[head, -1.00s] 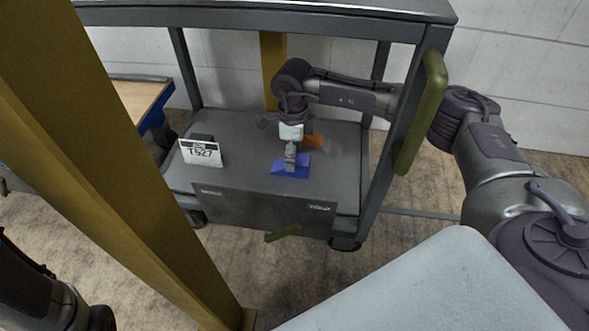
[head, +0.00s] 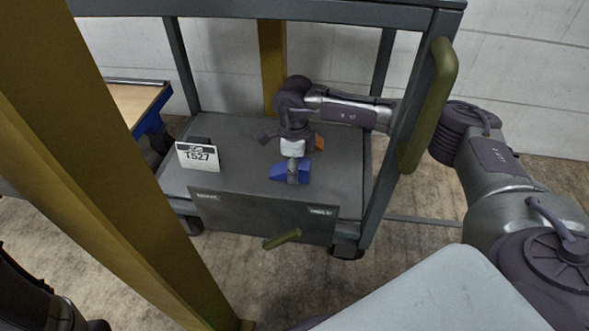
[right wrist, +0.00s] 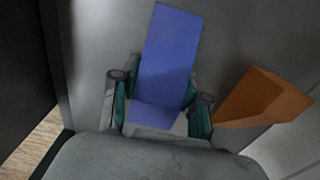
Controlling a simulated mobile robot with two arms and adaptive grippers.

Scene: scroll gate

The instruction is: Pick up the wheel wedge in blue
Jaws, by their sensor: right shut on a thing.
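The blue wheel wedge (head: 278,173) is on the grey lower shelf of the cart in the head view. My right gripper (head: 292,172) reaches down to it from above and is shut on it. In the right wrist view the blue wedge (right wrist: 172,55) stands between the two fingers of the right gripper (right wrist: 160,108), its long face stretching away from the camera. I cannot tell whether the wedge still touches the shelf. My left gripper is out of view.
The cart's lower shelf (head: 235,150) also holds an orange wedge (head: 319,142), close to the right of my gripper, and a white T527 sign (head: 198,156) at left. A green handle (head: 428,105) is on the cart's right post. A yellow post (head: 110,170) stands in front at left.

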